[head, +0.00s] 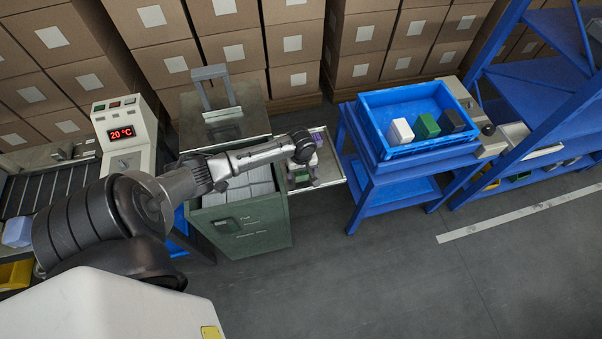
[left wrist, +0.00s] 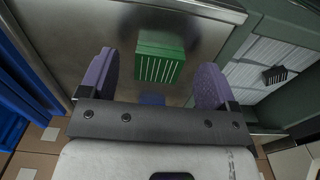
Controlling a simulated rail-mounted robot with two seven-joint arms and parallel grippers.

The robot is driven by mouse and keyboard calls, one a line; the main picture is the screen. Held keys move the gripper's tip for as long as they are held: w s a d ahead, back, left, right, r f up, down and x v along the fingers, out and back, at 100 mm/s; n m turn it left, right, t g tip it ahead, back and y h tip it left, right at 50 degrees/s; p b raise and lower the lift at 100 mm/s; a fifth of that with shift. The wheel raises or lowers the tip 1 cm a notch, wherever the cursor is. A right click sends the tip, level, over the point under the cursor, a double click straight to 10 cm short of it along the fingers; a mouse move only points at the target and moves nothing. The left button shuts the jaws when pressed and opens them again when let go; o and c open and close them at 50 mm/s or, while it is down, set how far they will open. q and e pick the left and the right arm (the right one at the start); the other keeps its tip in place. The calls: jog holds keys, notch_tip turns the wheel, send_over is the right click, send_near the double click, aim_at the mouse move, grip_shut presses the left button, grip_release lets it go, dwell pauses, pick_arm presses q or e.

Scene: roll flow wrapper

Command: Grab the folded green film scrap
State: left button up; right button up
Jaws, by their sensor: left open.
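The folded green film scrap (left wrist: 160,62) is a small green block with pale stripes on one side. It lies on a shiny metal tray (left wrist: 205,28) in the left wrist view. In the head view the metal tray (head: 328,160) juts out beside a green cabinet, and a bit of green (head: 300,177) shows under my left gripper (head: 304,168). My left gripper is open, its purple fingers to either side of the scrap in the left wrist view, with no clear contact. The arm hides part of the tray in the head view. My right gripper is not in view.
The open green cabinet drawer (head: 240,225) holds white sheets, left of the tray. A blue crate (head: 375,125) on a blue stand holds white, green and black blocks. A panel (head: 125,135) reads 20 °C. Stacked cartons line the back; the floor in front is clear.

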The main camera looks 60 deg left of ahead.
pick_arm(q)
jog(key=shift+f, duration=0.9)
jog(key=shift+c, duration=0.4)
jog(key=c, duration=0.9)
